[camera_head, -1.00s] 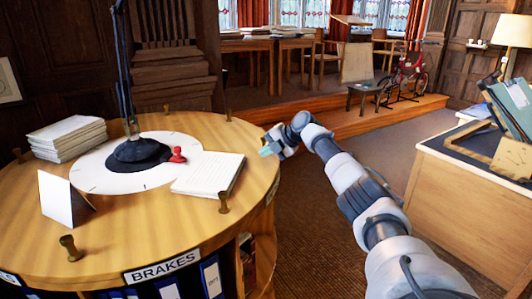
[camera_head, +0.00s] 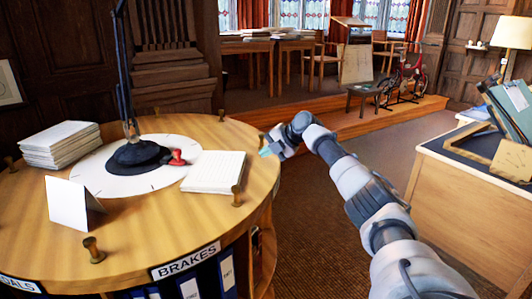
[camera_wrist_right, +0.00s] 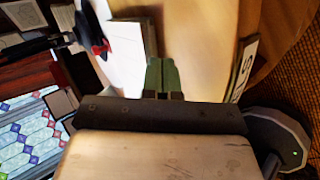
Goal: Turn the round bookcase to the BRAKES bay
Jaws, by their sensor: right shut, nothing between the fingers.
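The round bookcase (camera_head: 140,225) has a wooden top with several small pegs around its rim, such as one (camera_head: 94,250) at the front. Its BRAKES label (camera_head: 186,261) is on the front edge, right of centre, above blue and white binders (camera_head: 190,288). Another label ending in "DALS" (camera_head: 20,284) is at the front left. My right gripper (camera_head: 265,151) is at the right rim, with its green fingertips shut and empty. In the right wrist view the shut fingertips (camera_wrist_right: 162,75) appear over the bookcase top; whether they touch it is unclear. My left gripper is out of view.
On the top are a paper stack (camera_head: 60,143), a lamp base (camera_head: 138,153), a red stamp (camera_head: 177,158), a white pad (camera_head: 214,170) and a folded card (camera_head: 72,204). A wooden desk (camera_head: 470,205) stands right; carpet (camera_head: 315,225) lies between.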

